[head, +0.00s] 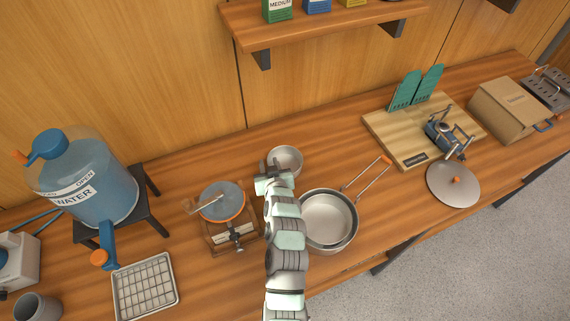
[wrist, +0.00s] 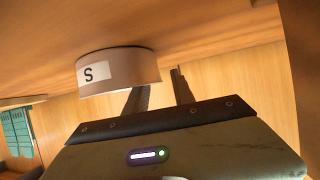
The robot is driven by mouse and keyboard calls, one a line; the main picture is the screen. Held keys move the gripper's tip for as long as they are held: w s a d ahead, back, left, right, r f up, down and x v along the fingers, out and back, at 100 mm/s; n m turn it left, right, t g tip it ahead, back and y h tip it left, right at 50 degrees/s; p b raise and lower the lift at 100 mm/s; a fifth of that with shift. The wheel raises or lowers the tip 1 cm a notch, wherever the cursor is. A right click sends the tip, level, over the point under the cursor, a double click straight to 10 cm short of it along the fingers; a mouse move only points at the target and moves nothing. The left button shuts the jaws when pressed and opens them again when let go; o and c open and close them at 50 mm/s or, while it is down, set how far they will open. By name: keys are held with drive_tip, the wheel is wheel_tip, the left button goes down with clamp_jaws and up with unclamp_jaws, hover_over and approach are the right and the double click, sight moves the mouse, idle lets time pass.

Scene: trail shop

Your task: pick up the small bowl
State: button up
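The small bowl (head: 287,156) is a grey metal bowl standing upright on the wooden counter, just beyond my arm in the head view. In the wrist view, which is upside down, the small bowl (wrist: 125,72) carries a white label with an "S". My gripper (head: 268,167) is at the bowl's near left side. In the wrist view my gripper (wrist: 162,85) shows two dark fingers with a gap between them. One fingertip is hidden by the bowl's rim, and the other is just outside its wall. I cannot tell whether either touches it.
A pot with a long handle (head: 328,218) stands close right of my arm. A cutting board (head: 395,132) with mitts lies to the right. A shelf (head: 320,25) hangs above the counter.

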drive_tip(key=shift+c, duration=0.5)
clamp_jaws()
drive_tip(key=shift+f, duration=0.1)
idle(0.8)
